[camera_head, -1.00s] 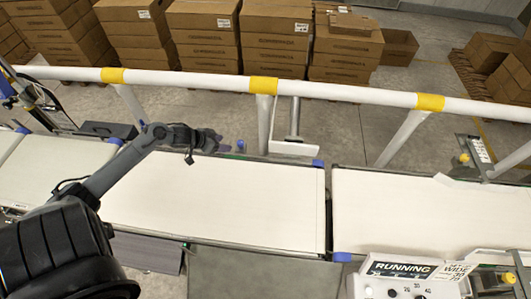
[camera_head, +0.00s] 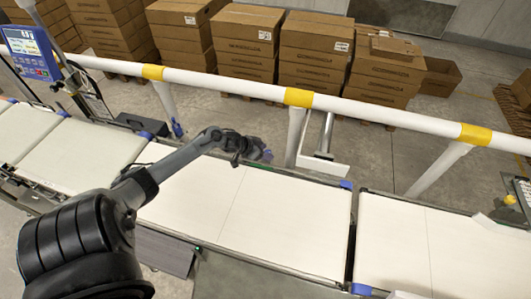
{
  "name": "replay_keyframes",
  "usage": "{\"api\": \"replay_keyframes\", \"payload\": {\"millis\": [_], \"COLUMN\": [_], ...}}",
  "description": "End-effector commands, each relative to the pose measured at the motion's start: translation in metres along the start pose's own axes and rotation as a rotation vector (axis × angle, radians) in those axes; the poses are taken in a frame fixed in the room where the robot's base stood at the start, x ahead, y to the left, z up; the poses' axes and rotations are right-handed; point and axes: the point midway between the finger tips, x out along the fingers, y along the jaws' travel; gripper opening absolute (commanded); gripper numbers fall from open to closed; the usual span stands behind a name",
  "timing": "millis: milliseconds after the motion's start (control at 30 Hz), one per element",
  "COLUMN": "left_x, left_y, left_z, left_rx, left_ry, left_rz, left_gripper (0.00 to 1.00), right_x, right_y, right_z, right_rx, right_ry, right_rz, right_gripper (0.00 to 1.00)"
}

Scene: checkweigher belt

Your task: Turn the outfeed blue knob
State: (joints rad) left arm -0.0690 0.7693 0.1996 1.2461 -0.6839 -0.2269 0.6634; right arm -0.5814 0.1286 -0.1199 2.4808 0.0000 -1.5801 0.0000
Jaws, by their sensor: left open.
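My left gripper (camera_head: 254,148) reaches over the far edge of the middle belt (camera_head: 225,215), near its far rail. It is small and dark here, and its fingers are hard to make out. A small blue knob-like part (camera_head: 267,155) shows right beside the fingertips; I cannot tell whether they touch it. Other blue parts sit at the belt's far right corner (camera_head: 346,184), near right corner (camera_head: 361,290), and far left corner (camera_head: 146,135). The frames do not label which is the outfeed knob. My right gripper is not in view.
A white guard rail (camera_head: 222,85) with yellow bands runs behind the belts, with posts close to the gripper. A right belt (camera_head: 400,240) and left belt (camera_head: 85,155) adjoin. A blue display panel (camera_head: 30,52) stands upper left. Cartons (camera_head: 315,50) are stacked behind. The belts are bare.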

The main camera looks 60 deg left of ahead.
Motion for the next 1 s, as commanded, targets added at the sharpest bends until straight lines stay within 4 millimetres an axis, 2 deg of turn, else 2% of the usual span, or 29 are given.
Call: {"api": "replay_keyframes", "payload": {"millis": [133,467,833,1000], "left_x": [0.0071,0.0085,0.0084,0.0076], "left_y": [-0.0003,0.0000,0.0001,0.0005], "left_z": [-0.0005,-0.0003,-0.0003,-0.0012], "left_rx": [0.001,0.001,0.001,-0.005], "left_ry": [0.001,0.000,0.000,0.001], "left_rz": [-0.001,0.000,0.000,-0.006], "left_gripper": [0.59,0.59,0.03,0.03], "right_x": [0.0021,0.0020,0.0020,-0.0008], "right_y": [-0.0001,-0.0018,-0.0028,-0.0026], "right_z": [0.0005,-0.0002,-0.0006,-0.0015], "right_rx": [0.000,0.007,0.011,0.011], "right_ry": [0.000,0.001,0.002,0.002], "right_rz": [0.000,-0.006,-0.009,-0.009], "right_gripper": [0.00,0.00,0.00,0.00]}}
